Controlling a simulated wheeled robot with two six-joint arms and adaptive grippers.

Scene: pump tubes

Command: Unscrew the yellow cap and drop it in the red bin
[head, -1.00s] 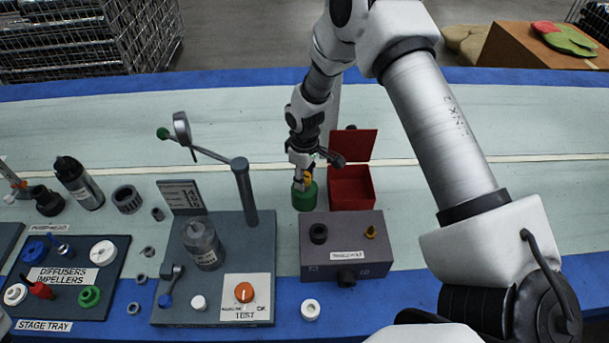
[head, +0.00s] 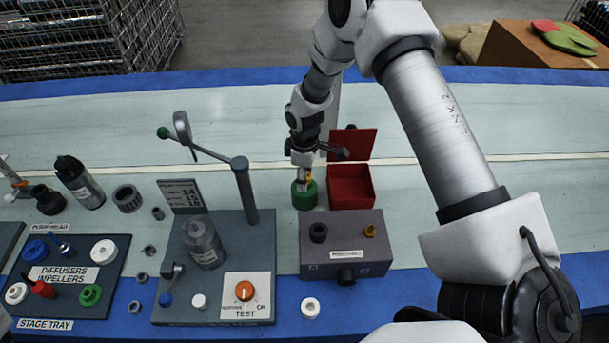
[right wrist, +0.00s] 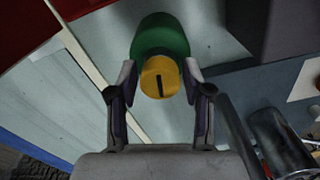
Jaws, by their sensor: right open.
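The yellow cap (right wrist: 160,77) sits on top of a green round body (right wrist: 160,36). In the right wrist view it lies between the two open fingers of my right gripper (right wrist: 158,95), with a small gap at each side. In the head view the green body (head: 304,197) stands on the bench, and the cap (head: 309,175) shows only in part behind my right gripper (head: 304,180). The red bin (head: 350,187) stands open just to the right, its lid raised at the back. My left gripper is not in view.
A grey box (head: 345,258) with a small yellow fitting on top stands in front of the bin. A test stand with a bottle (head: 203,243) and a tall post (head: 243,190) is to the left. The bench behind is clear.

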